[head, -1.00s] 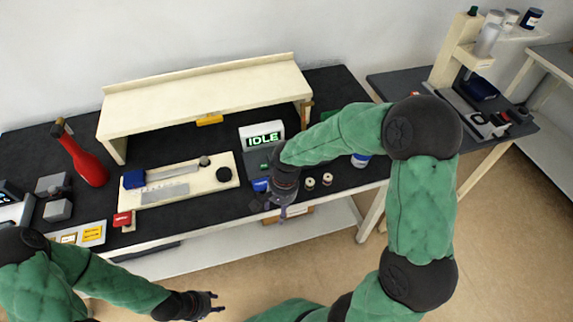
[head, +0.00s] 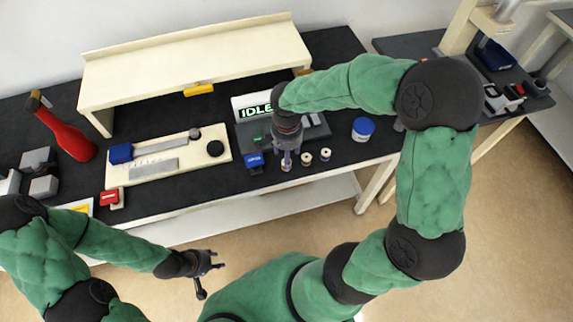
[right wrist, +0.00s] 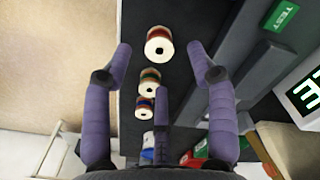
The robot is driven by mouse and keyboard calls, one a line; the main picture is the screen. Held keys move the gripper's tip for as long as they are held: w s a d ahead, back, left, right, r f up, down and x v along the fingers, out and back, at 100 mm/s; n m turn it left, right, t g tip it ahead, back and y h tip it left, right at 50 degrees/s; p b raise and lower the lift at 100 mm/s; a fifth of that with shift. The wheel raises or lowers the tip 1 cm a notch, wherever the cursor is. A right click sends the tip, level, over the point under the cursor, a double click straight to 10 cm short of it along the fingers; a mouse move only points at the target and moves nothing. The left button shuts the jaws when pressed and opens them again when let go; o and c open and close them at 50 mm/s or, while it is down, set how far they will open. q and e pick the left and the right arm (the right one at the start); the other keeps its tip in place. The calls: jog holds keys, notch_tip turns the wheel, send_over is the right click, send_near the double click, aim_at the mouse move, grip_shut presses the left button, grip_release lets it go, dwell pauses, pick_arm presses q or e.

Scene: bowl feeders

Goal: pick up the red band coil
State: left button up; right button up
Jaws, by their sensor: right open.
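Three small white-flanged coils stand in a row near the bench's front edge. The coil with a red-brown band (right wrist: 159,46) is at the top of the right wrist view; it seems to be the leftmost coil (head: 286,166) in the head view, partly covered by my gripper. My left gripper (head: 211,268) is open and empty, in front of the bench.
A device with an IDLE display (head: 258,108) stands behind the coils. A blue box (head: 254,162) is left of them and a blue-lidded jar (head: 362,129) to the right. A cream shelf (head: 195,60) spans the back. A caliper tray (head: 165,166) lies left.

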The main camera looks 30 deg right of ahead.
notch_tip(320, 180, down, 5)
jog(key=shift+b, duration=1.15)
jog(key=shift+a, duration=0.1)
jog(key=c, duration=1.2)
